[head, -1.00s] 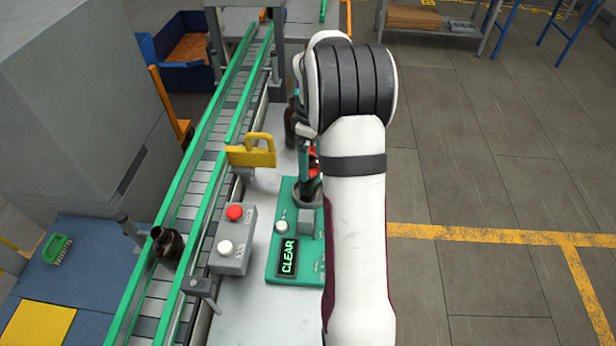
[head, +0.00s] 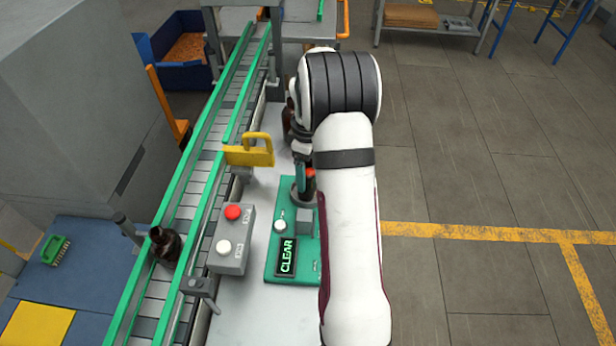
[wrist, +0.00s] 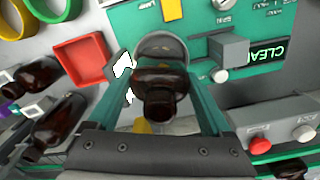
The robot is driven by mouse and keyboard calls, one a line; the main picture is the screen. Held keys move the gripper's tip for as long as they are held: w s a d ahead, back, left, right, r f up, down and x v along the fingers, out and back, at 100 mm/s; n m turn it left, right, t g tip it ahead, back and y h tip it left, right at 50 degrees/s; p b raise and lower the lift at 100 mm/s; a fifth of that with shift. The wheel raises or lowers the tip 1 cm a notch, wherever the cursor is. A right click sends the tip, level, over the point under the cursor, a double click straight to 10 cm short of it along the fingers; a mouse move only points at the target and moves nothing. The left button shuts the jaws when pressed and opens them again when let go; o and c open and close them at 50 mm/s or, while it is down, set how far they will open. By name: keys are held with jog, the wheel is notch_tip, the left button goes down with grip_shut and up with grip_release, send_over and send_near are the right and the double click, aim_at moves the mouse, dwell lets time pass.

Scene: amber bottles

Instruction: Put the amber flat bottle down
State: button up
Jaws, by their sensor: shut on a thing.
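The amber flat bottle (wrist: 158,107) is between the teal fingers of my gripper (wrist: 162,72) in the wrist view, seen from above with its dark neck toward the camera. My gripper is shut on it. Just beyond the bottle is a round grey seat (wrist: 160,45) on the teal station (wrist: 208,65); I cannot tell whether the bottle's base touches it. In the head view my gripper (head: 302,178) is low over the station (head: 272,262), and my arm hides most of it and the bottle.
Another amber bottle (head: 165,244) stands on the conveyor (head: 190,190). A button box (head: 232,240) and yellow bracket (head: 250,152) stand beside the station. In the wrist view, more amber bottles (wrist: 57,122) and a red tray (wrist: 82,60) are at left. The station's display reads CLEAR.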

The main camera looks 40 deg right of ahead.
notch_tip(320, 180, up, 4)
jog(key=shift+r, duration=0.2)
jog(key=s+d+r, duration=0.5)
jog(key=s+r, duration=0.2)
jog(key=s, duration=0.4)
jog(key=shift+n, duration=0.6)
jog(key=w+a, duration=0.2)
jog(key=w, duration=0.1)
jog(key=w+a, duration=0.1)
jog(key=w, duration=0.2)
jog(key=w+a, duration=0.2)
jog(key=w, duration=0.1)
jog(key=shift+w+a, duration=0.3)
jog(key=shift+a, duration=0.05)
jog(key=w+a+n, duration=0.1)
jog(key=w+a, duration=0.6)
jog(key=a, duration=0.4)
jog(key=w+a+n, duration=0.1)
jog(key=w+a, duration=0.6)
jog(key=a, duration=0.5)
jog(key=shift+n, duration=0.3)
jog(key=f, duration=0.3)
jog(key=a+f, duration=0.1)
jog(key=f, duration=0.5)
jog(key=shift+a+f, duration=0.15)
jog(key=shift+f, duration=0.25)
jog(key=shift+f, duration=0.15)
